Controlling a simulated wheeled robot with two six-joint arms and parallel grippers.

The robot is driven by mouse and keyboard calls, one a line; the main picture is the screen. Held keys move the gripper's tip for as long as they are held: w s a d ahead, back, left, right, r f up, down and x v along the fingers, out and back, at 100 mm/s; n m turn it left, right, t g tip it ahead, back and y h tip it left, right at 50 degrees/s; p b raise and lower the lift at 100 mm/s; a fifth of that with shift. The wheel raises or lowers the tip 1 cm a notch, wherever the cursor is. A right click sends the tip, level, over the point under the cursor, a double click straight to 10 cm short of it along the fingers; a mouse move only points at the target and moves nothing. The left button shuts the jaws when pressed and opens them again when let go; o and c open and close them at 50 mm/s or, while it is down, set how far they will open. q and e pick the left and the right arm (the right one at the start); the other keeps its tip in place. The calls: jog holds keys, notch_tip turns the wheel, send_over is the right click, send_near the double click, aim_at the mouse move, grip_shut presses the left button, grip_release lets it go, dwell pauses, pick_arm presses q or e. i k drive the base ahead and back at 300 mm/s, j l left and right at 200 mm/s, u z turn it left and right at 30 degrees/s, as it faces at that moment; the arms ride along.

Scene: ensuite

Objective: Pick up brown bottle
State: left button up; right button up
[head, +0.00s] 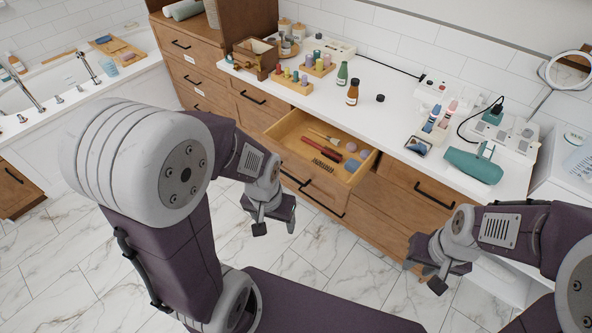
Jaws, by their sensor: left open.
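The brown bottle (352,92) stands upright on the white counter, with a dark cap and a pale label. A green bottle (342,74) stands just behind it to the left, and a small black round cap or lid (380,98) lies to its right. My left gripper (274,228) is open and empty, low over the floor in front of the drawers, well below and left of the bottle. My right gripper (424,280) hangs at the lower right, far from the bottle; its fingers are too unclear to tell open from shut.
An open drawer (283,134) with brushes and a comb juts out below the bottle. A wooden rack (290,84) of small bottles stands left on the counter (328,97). A teal hair dryer (472,165) and chargers lie right. Counter around the black cap is clear.

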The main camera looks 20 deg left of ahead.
aim_at(353, 94)
jog(key=i+j+z, duration=0.2)
jog(key=i+j, duration=0.15)
jog(key=j, duration=0.3)
jog(key=i+j+z, duration=0.1)
jog(key=j, duration=0.25)
jog(key=i+j+z, duration=0.1)
jog(key=i+j, duration=0.25)
jog(key=j, duration=0.4)
jog(key=i+j+z, duration=0.15)
jog(key=j, duration=0.2)
jog(key=i+j+z, duration=0.1)
jog(key=j, duration=0.3)
